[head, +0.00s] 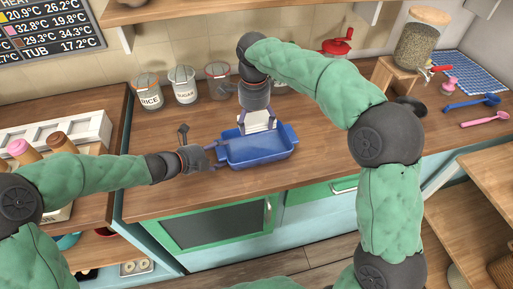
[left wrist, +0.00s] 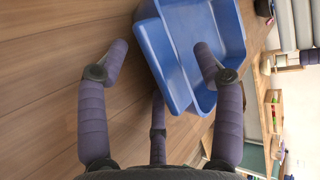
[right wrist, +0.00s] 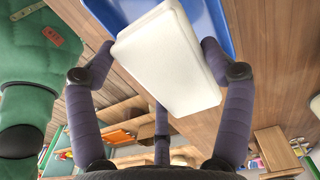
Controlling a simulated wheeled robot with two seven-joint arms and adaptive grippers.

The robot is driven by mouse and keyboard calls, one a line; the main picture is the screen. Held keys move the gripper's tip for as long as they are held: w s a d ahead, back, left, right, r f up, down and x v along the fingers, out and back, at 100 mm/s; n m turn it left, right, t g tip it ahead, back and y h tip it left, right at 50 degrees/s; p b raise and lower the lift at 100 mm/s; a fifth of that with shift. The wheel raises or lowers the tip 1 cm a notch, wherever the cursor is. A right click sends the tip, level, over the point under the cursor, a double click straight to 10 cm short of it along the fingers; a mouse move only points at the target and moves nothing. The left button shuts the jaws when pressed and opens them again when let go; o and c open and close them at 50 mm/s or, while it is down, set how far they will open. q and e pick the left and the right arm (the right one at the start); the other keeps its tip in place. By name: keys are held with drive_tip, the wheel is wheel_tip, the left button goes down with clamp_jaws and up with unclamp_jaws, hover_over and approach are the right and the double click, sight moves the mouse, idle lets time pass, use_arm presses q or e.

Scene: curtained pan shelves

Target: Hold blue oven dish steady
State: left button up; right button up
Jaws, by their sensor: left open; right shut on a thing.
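The blue oven dish (head: 262,149) stands on the wooden counter, with a handle at each end. My left gripper (head: 218,157) is open at the dish's left end. In the left wrist view the open fingers (left wrist: 160,62) sit to either side of the dish's near wall and handle (left wrist: 172,62), one finger over the dish; I cannot tell if they touch it. My right gripper (head: 257,118) is shut on a white block-like thing (right wrist: 168,60) and holds it over the back of the dish. The blue dish (right wrist: 214,22) shows behind that white thing in the right wrist view.
White canisters labelled RICE (head: 149,95) and SUGAR (head: 184,88) stand at the back of the counter. A grain jar (head: 421,42) on a wooden stand is at the back right. Blue (head: 472,103) and pink (head: 486,119) spoons lie far right. Counter between dish and right-hand items is partly hidden by my right arm.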

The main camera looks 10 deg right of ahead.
use_arm(q)
drive_tip(key=v, duration=1.1)
drive_tip(key=shift+s+a+r, duration=0.25)
drive_tip(key=shift+s+a, duration=0.05)
drive_tip(key=shift+a, duration=0.05)
